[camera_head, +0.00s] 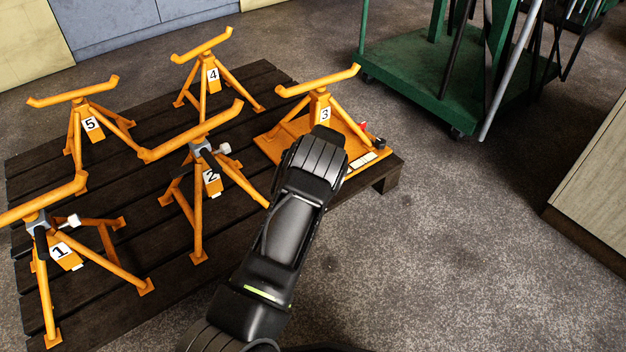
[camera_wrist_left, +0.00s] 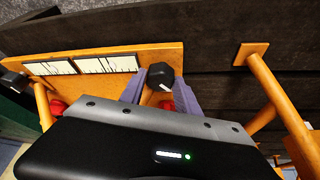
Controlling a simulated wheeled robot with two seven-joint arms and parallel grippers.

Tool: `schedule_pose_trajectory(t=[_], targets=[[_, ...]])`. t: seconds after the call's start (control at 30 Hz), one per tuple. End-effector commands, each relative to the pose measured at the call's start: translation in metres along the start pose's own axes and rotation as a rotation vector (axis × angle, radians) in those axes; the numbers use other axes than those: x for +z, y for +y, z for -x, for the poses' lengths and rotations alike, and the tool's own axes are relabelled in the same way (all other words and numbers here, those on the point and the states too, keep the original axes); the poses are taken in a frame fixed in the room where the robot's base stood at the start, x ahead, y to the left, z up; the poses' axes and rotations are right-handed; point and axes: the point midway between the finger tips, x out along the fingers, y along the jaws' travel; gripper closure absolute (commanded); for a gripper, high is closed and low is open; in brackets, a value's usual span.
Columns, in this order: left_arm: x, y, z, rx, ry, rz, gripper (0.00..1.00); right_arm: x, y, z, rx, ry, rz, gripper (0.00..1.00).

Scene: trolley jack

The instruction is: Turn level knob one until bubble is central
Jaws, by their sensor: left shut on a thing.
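The orange plate under the stand labelled 3 (camera_head: 322,115) carries a level with two pale, dark-lined windows, the left window (camera_wrist_left: 50,68) and the right window (camera_wrist_left: 106,64). I cannot make out a bubble. My left gripper (camera_wrist_left: 158,84) has its grey-purple fingers on both sides of a black knob (camera_wrist_left: 160,74) with a white mark, at the plate's edge, and is shut on it. I see no number on this knob. A second black knob (camera_wrist_left: 13,80) is at the plate's other end. In the head view my arm hides the gripper's fingers and the held knob.
More orange stands, labelled 1 (camera_head: 60,251), 2 (camera_head: 212,178), 4 (camera_head: 213,76) and 5 (camera_head: 91,125), stand on the dark wooden pallet (camera_head: 150,112). A green trolley (camera_head: 430,85) is behind on the right.

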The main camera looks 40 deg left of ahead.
Motion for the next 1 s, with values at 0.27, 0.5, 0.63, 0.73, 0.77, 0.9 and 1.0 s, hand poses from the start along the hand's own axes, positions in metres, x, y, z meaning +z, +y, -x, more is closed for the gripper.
schedule_pose_trajectory(t=[0.27,0.5,0.63,0.73,0.77,0.9,1.0], targets=[[0.0003,0.0004,-0.0005,-0.024,-0.001,0.058,1.0,-0.0006,0.001,-0.0026,-0.001,0.001,0.0,0.64],[0.0003,0.0003,-0.0002,-0.025,-0.001,0.061,1.0,-0.0006,0.0009,-0.0025,-0.001,0.001,0.0,0.64],[0.0004,0.0003,-0.0002,-0.025,-0.001,0.061,0.59,-0.0005,0.0009,-0.0025,-0.001,0.001,0.0,0.64],[0.0003,0.0004,-0.0002,-0.025,-0.001,0.061,0.51,-0.0005,0.0009,-0.0025,-0.001,0.001,0.0,0.64],[0.0003,0.0004,-0.0002,-0.025,-0.001,0.06,0.49,-0.0005,0.0009,-0.0025,-0.001,0.001,0.0,0.64],[0.0002,0.0004,-0.0001,-0.024,-0.001,0.06,0.4,-0.0004,0.001,-0.0025,-0.001,0.0,0.0,0.64],[0.0001,0.0005,-0.0001,-0.024,-0.001,0.06,0.4,-0.0004,0.001,-0.0026,-0.001,0.0,0.0,0.64]])
